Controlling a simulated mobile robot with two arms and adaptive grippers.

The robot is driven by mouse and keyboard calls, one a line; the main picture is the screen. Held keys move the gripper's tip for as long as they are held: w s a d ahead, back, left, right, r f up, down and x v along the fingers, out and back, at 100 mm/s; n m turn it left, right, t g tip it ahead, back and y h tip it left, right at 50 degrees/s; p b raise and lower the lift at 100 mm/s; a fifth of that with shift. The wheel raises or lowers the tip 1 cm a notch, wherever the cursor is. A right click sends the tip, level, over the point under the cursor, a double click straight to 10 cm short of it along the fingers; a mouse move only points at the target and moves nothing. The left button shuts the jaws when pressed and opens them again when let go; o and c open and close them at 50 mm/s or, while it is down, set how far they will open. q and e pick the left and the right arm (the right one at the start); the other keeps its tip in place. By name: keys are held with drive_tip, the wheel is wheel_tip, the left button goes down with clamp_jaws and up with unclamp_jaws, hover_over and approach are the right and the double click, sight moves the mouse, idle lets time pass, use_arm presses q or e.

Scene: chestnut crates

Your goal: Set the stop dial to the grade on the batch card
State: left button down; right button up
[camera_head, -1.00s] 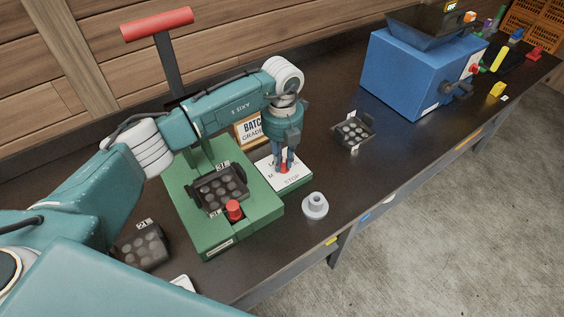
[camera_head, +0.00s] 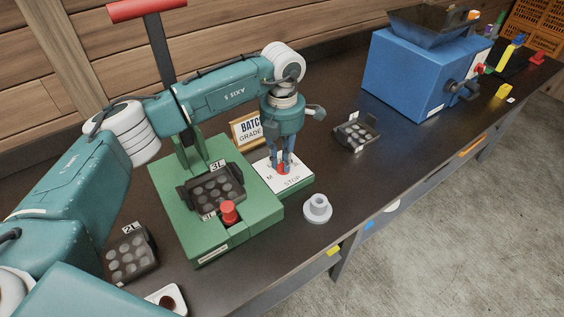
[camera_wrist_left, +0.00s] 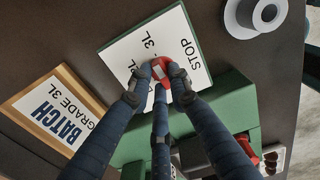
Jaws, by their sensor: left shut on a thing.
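The stop dial is a red knob (camera_head: 283,169) on a white plate (camera_head: 296,182) marked STOP, set on a green block. My left gripper (camera_head: 282,163) points down from above with its fingers shut on the knob. In the left wrist view the fingers close around the red knob (camera_wrist_left: 160,69), which has a pale mark on top. The fingers hide part of the plate's lettering; a 3L label shows beside the knob. Which label the dial points at I cannot tell. The wood-framed batch card (camera_wrist_left: 55,108) reads BATCH GRADE 3L. My right gripper is not in view.
A green press (camera_head: 245,228) with a dark mould tray and red button stands left of the dial. A grey flanged piece (camera_head: 317,208) lies close to its right. Another mould tray (camera_head: 355,132) and a blue machine (camera_head: 410,75) stand farther right. Bare bench lies between.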

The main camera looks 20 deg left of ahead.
use_arm(q)
drive_tip(key=shift+w+r+m, duration=0.1)
drive_tip(key=shift+m, duration=0.3)
drive_tip(key=c, duration=1.6)
unclamp_jaws()
wheel_tip(320, 180, up, 12)
